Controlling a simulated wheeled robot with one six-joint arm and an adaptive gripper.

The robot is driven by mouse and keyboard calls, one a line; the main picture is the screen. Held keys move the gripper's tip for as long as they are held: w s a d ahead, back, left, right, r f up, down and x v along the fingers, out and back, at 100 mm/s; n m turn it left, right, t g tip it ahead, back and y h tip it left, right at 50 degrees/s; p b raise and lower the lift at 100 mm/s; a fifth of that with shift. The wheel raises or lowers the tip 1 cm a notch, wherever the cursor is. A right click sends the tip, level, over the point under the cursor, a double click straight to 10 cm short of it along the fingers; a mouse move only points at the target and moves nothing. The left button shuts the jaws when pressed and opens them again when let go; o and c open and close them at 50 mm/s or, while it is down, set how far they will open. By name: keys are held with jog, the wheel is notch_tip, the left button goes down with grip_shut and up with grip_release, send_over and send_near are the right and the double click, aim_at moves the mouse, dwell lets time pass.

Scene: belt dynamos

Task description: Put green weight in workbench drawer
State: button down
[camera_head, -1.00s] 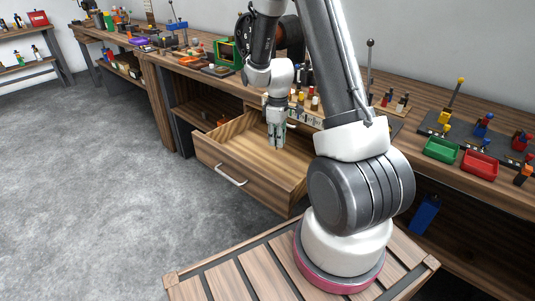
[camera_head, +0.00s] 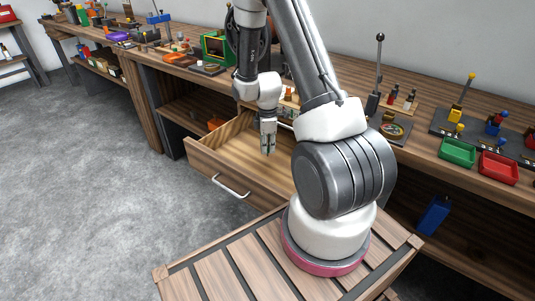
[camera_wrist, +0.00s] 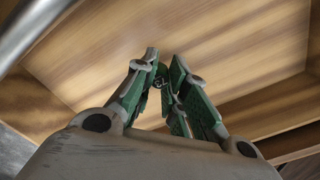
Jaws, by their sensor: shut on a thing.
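The workbench drawer (camera_head: 222,150) is pulled open, with its pale wooden inside facing up and a metal handle (camera_head: 231,185) on its front. My gripper (camera_head: 268,153) points down over the drawer's inside, toward its right part. In the wrist view, my gripper (camera_wrist: 160,72) has green-padded fingers close together on a small dark green weight (camera_wrist: 162,75) with a light marking. The fingers hide most of the weight. The drawer floor (camera_wrist: 120,30) fills the view beyond the fingertips. I cannot tell how far above the floor the weight is.
The workbench top (camera_head: 420,120) behind the drawer carries a green tray (camera_head: 458,152), a red tray (camera_head: 498,168), and levers. A green-framed box (camera_head: 216,47) stands farther left. A blue container (camera_head: 433,215) is under the bench. The grey floor at left is clear.

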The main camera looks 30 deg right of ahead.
aim_at(268, 152)
jog(key=shift+f, duration=1.9)
jog(key=shift+f, duration=0.1)
jog(key=c, duration=1.4)
grip_release()
jog(key=shift+c, duration=0.2)
